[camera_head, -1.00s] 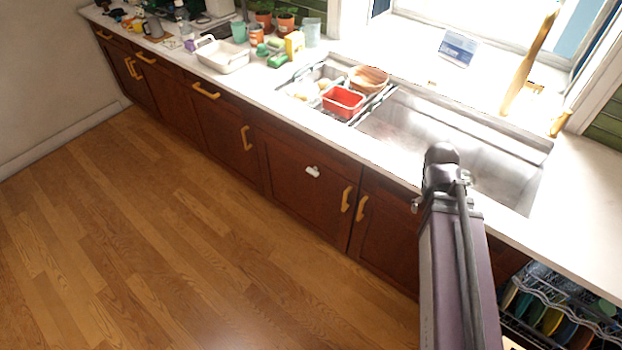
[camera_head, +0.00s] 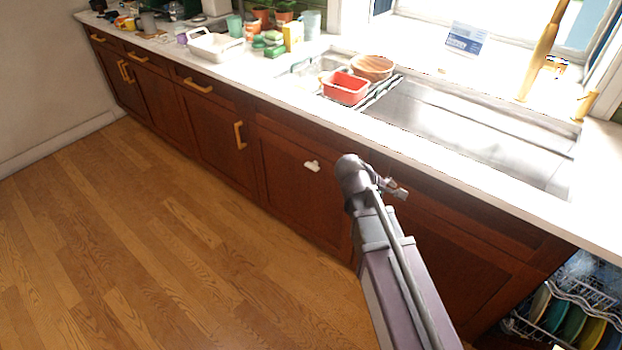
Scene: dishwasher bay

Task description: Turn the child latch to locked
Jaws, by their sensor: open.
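The child latch (camera_head: 312,165) is a small white piece on the dark red-brown cabinet door below the counter. It is tilted, and too small to read its setting. My arm rises from the lower right, and its rounded end is a little right of the latch in the picture. A small grey metal part right of that end appears to be my gripper (camera_head: 396,189). It is open, partly hidden by the arm, and apart from the latch in the picture. Nothing is seen held.
The counter above holds a white basin (camera_head: 215,46), a red tub (camera_head: 346,88), a wooden bowl (camera_head: 373,67) and a sink (camera_head: 470,125). An open dishwasher rack with plates (camera_head: 575,325) is at the lower right. The wooden floor (camera_head: 170,260) on the left is clear.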

